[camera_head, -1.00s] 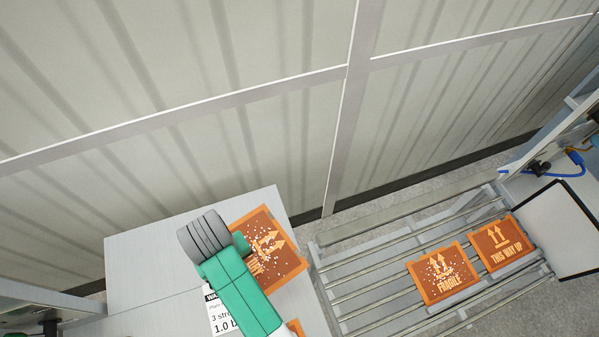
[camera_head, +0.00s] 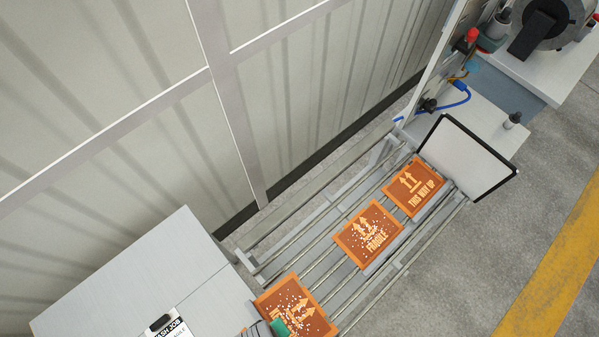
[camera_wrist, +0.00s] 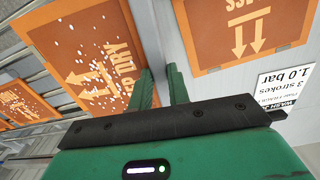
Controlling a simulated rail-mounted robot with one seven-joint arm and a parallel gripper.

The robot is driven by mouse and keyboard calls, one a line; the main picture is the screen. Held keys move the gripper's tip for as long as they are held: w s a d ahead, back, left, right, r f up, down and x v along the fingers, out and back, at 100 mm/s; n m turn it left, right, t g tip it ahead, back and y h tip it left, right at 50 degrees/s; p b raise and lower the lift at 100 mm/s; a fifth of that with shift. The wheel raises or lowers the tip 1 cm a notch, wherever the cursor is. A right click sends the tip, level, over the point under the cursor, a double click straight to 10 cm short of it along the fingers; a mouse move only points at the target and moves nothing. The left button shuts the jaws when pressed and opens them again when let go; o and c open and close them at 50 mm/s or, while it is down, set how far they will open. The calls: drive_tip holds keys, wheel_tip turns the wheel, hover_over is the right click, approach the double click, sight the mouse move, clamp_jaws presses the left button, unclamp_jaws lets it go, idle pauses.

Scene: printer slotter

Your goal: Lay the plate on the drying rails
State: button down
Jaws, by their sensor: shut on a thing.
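The held plate (camera_head: 296,305) is orange, with arrow print and white droplets. In the wrist view the same plate (camera_wrist: 85,48) reads partly "DRY". My gripper (camera_wrist: 159,80) is shut on its edge; in the head view my gripper (camera_head: 279,327) shows at the bottom edge, green. The plate is over the near end of the drying rails (camera_head: 312,246), beside the bench; I cannot tell whether it touches them. A "FRAGILE" plate (camera_head: 367,236) with droplets and a "THIS WAY UP" plate (camera_head: 414,187) lie farther along the rails.
A grey bench (camera_head: 150,275) holds a white wash-job card (camera_head: 172,329). Another orange plate (camera_wrist: 228,30) lies there in the wrist view. A black-framed white panel (camera_head: 465,157) stands at the rails' far end. Floor right of the rails is clear.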

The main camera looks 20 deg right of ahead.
sight(297, 305)
drive_tip(key=shift+n, duration=0.4)
drive_tip(key=s, duration=0.2)
drive_tip(key=s+a, duration=0.1)
drive_tip(key=s, duration=0.2)
drive_tip(key=shift+s+a+f, duration=0.35)
drive_tip(key=shift+s+a, duration=0.05)
drive_tip(key=shift+w, duration=0.1)
drive_tip(key=w+d, duration=0.3)
drive_tip(key=w+d+f+p, duration=0.1)
drive_tip(key=w+d, duration=0.6)
drive_tip(key=w, duration=0.1)
drive_tip(key=shift+d+f+p, duration=0.2)
drive_tip(key=shift+d+p, duration=0.1)
drive_tip(key=shift+d, duration=0.1)
drive_tip(key=shift+w+d+f, duration=0.1)
drive_tip(key=shift+w+f, duration=0.05)
drive_tip(key=shift+f, duration=0.75)
drive_tip(key=shift+w+d+f, duration=0.1)
drive_tip(key=shift+f, duration=0.8)
drive_tip(key=shift+f, duration=0.15)
drive_tip(key=c, duration=1.3)
unclamp_jaws()
